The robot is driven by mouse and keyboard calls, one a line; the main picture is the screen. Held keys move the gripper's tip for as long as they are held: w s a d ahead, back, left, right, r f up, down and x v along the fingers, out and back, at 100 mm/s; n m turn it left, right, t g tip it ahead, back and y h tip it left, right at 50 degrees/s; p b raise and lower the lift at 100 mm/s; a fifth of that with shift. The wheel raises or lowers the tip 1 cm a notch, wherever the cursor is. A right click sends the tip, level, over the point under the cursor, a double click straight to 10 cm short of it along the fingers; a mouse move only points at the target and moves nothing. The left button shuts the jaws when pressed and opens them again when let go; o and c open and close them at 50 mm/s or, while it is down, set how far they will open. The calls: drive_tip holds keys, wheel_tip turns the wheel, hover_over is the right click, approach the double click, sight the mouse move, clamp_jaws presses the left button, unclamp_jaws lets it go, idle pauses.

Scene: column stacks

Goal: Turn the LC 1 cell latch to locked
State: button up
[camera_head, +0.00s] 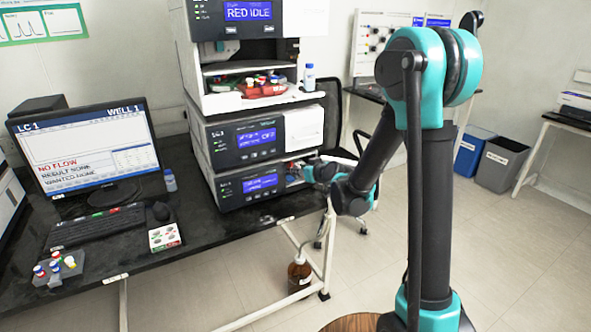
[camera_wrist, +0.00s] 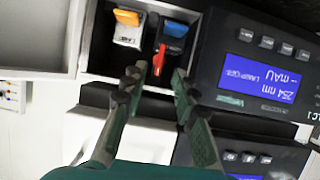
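In the wrist view a thin red lever (camera_wrist: 159,61), which looks like the cell latch, stands in an open bay of a dark instrument module (camera_wrist: 215,100). It points roughly up and down in that picture. My gripper (camera_wrist: 159,73) is open, with its two dark fingertips on either side of the lever's lower end. I cannot tell whether either finger touches it. The lever is not clear there.
In the bay, an orange-topped white piece (camera_wrist: 127,28) and a blue-topped piece (camera_wrist: 174,35) sit close to the lever. An open white panel (camera_wrist: 40,38) borders the bay. In the head view a monitor (camera_head: 85,150) reads "NO FLOW", and a brown bottle (camera_head: 300,275) stands below.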

drive_tip(key=v, duration=0.6)
drive_tip(key=shift+s+d, duration=0.2)
drive_tip(key=shift+s, duration=0.1)
drive_tip(key=shift+r, duration=0.1)
